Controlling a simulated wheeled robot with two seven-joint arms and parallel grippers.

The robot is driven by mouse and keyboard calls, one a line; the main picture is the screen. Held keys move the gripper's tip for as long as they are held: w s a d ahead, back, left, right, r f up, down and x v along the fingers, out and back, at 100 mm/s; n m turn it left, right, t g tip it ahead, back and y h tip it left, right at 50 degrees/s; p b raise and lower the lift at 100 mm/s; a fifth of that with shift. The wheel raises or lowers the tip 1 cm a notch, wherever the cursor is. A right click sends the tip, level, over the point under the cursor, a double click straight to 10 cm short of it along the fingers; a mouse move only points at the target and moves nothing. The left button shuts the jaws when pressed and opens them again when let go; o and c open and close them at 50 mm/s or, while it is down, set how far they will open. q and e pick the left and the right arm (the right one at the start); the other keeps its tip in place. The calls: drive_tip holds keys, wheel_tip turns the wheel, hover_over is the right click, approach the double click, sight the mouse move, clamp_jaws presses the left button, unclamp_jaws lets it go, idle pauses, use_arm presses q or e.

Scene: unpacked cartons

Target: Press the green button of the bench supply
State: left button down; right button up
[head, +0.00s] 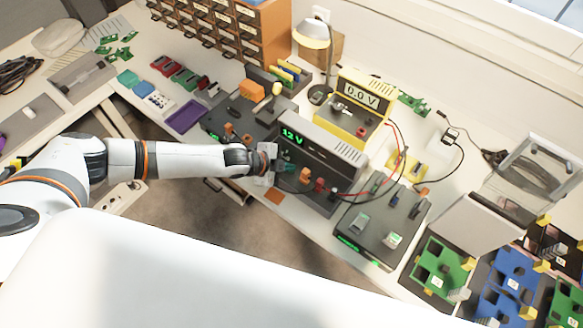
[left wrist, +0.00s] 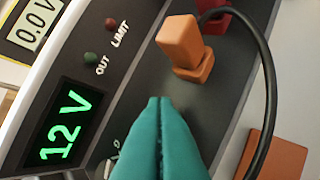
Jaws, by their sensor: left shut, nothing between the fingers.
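The bench supply (head: 342,160) is a dark grey box with a green 12 V display, which also shows in the left wrist view (left wrist: 65,128). On its front a small dark green round piece (left wrist: 90,58) sits by the word OUT, and a dark red one by LIMIT. I cannot tell whether the green one is a button or a lamp. The fingers hide part of the panel. My right gripper is out of view.
A yellow meter (head: 361,105) reading 0.0 V stands behind the supply, with red and black leads. A grey device (head: 375,225) stands to the right. A purple tray (head: 186,117) lies to the left.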

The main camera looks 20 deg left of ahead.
use_arm(q)
drive_tip(key=shift+r+p, duration=0.35)
drive_tip(key=shift+r, duration=0.15)
wheel_tip(320, 180, up, 6)
drive_tip(key=p, duration=0.5)
drive_tip(key=shift+p, duration=0.35)
